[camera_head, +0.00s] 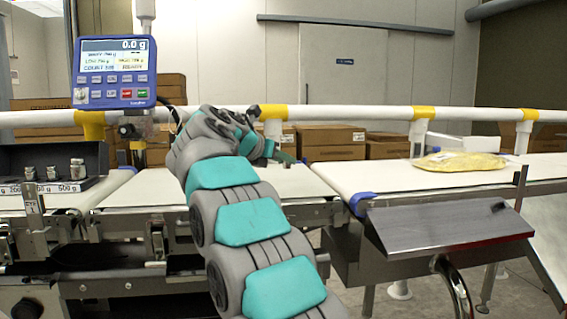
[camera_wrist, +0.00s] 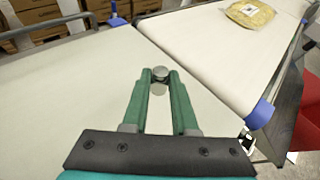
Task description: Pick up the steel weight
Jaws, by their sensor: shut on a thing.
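A steel weight (camera_wrist: 160,73) with a round top is between the tips of my gripper (camera_wrist: 161,80) in the wrist view. The two green fingers are shut on it. It is over the white belt, and I cannot tell whether its base touches the belt. In the head view my gripper (camera_head: 286,158) is over the middle belt, with the weight small and hard to make out. Several more steel weights (camera_head: 77,169) stand in a dark labelled rack (camera_head: 93,160) at the far left.
The blue display (camera_head: 115,72) reads 0.0 g. A yellow bag (camera_head: 458,162) lies on the right-hand belt (camera_head: 375,176). A sloped steel plate (camera_head: 445,228) is in front of that belt. A white rail (camera_head: 350,113) and cardboard boxes (camera_head: 330,142) are behind. The middle belt (camera_wrist: 70,90) is mostly clear.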

